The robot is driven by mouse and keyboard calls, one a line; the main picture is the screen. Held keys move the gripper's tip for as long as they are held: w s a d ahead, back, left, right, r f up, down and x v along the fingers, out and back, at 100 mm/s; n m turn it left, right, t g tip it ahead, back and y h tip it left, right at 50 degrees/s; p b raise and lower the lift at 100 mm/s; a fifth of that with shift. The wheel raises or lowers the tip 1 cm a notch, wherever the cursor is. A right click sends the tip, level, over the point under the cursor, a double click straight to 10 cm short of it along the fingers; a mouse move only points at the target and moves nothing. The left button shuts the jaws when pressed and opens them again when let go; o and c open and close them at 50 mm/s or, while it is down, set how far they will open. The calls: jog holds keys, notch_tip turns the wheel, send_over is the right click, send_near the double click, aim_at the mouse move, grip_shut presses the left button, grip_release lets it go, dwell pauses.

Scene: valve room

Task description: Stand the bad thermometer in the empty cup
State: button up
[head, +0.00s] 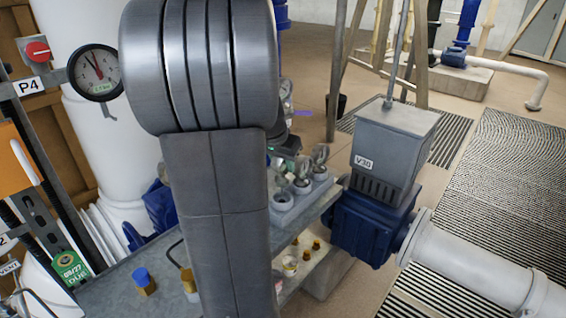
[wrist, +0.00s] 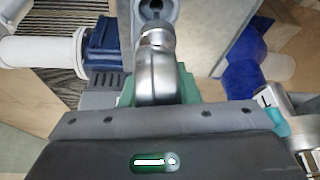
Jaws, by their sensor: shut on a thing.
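In the wrist view my gripper (wrist: 157,88) is shut on a shiny metal thermometer (wrist: 158,72), between its green pads. The thermometer's collar points up the picture toward a grey cup (wrist: 168,13) with a dark opening. I cannot tell whether the stem is inside the cup or only in line with it. In the head view my arm hides most of the gripper and the held thermometer. A row of grey cups (head: 303,187) stands on the bench just right of my arm, with thermometers (head: 320,154) standing in some. Which cup is empty is unclear.
The grey bench (head: 105,292) runs below my arm, with a blue-capped brass fitting (head: 144,282) on it. A lower shelf holds small brass parts (head: 306,254). The blue valve V30 (head: 368,225) and white pipe (head: 470,266) stand close on the right. Gauge P4 (head: 95,73) is at left.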

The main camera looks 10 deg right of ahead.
aim_at(283, 181)
jog(key=shift+f+b, duration=1.8)
jog(key=shift+f, duration=0.4)
jog(key=shift+f, duration=0.2)
jog(key=shift+f+b, duration=0.3)
jog(key=shift+b, duration=0.2)
jog(key=shift+f, duration=0.15)
jog(key=shift+f+b, duration=0.3)
jog(key=shift+b, duration=0.1)
jog(key=o, duration=0.9)
